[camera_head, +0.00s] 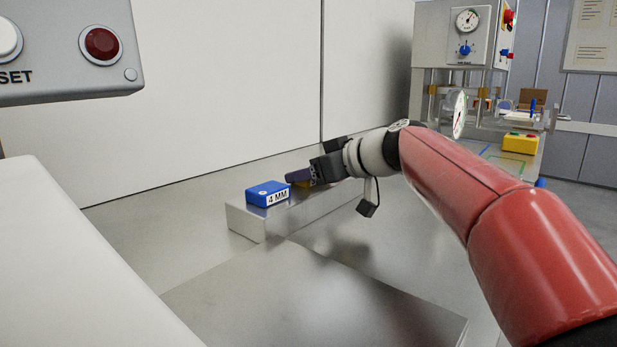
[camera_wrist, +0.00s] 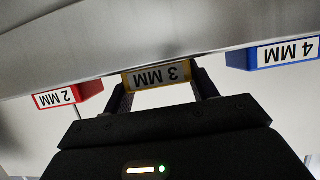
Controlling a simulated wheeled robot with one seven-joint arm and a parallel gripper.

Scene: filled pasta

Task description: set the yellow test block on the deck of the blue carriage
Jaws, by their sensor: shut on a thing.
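The yellow test block, labelled 3 MM (camera_wrist: 158,75), is between the two fingers of my gripper (camera_wrist: 163,88) in the wrist view. The fingers are shut on it from both sides. In the head view my gripper (camera_head: 303,178) is low at the steel ledge, just right of the blue 4 MM block, and only a small yellow patch of the block (camera_head: 303,184) shows. I cannot tell whether the block still touches the ledge. I cannot make out the blue carriage for sure in either view.
The blue 4 MM block (camera_head: 267,193) sits on the raised steel ledge (camera_head: 245,222). A red 2 MM block (camera_wrist: 68,96) is on the other side in the wrist view. A bench machine with a gauge (camera_head: 467,21) and a yellow box (camera_head: 520,143) stand back right.

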